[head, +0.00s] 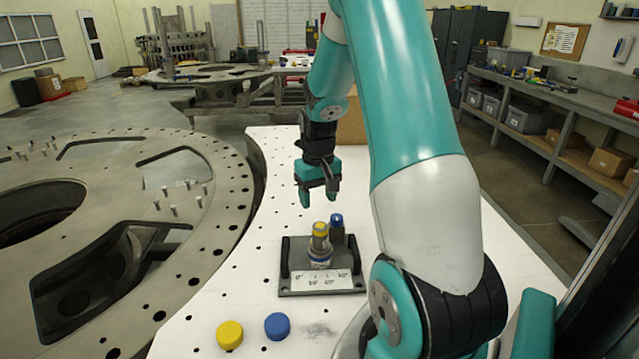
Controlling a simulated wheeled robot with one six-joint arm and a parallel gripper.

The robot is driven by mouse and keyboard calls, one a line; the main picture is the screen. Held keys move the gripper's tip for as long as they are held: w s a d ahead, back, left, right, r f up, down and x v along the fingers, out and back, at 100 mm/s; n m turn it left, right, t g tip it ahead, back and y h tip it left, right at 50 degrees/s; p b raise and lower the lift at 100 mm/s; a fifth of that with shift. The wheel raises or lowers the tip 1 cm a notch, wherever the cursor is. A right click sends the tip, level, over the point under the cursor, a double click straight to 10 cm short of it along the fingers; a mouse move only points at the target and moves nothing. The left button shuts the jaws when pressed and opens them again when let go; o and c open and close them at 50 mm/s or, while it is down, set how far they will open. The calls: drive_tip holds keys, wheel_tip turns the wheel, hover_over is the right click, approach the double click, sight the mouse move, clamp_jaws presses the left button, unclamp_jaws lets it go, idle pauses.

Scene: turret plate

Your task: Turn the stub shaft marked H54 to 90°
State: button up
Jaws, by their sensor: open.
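A dark fixture plate (291,262) lies on the white table and bears a white angle scale (320,280) along its front. On it stand a yellow-topped stub shaft (320,243) with a pale collar, and behind it to the right a blue-topped post (337,228). The marking H54 is too small to read, and I cannot tell the shaft's present angle. My gripper (319,196) points down above and behind the fixture, its two teal fingers apart. It appears empty and clear of both posts.
A yellow cap (230,335) and a blue cap (277,326) lie at the front of the white table (250,285). A large grey turret ring (200,200) with upright studs stands at left. My arm hides part of the table's right side.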

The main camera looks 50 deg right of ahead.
sight(320, 226)
drive_tip(key=shift+s+d+f, duration=0.15)
drive_tip(key=shift+d+f, duration=0.05)
drive_tip(key=shift+d, duration=0.15)
wheel_tip(320, 226, down, 9)
drive_tip(key=b, duration=0.7)
drive_tip(key=shift+r, duration=0.1)
drive_tip(key=c, duration=0.7)
drive_tip(key=n+p, duration=0.1)
drive_tip(key=n, duration=0.5)
drive_tip(key=shift+a, duration=0.1)
drive_tip(key=n, duration=0.5)
drive_tip(key=shift+n+p, duration=0.35)
drive_tip(key=shift+n, duration=0.05)
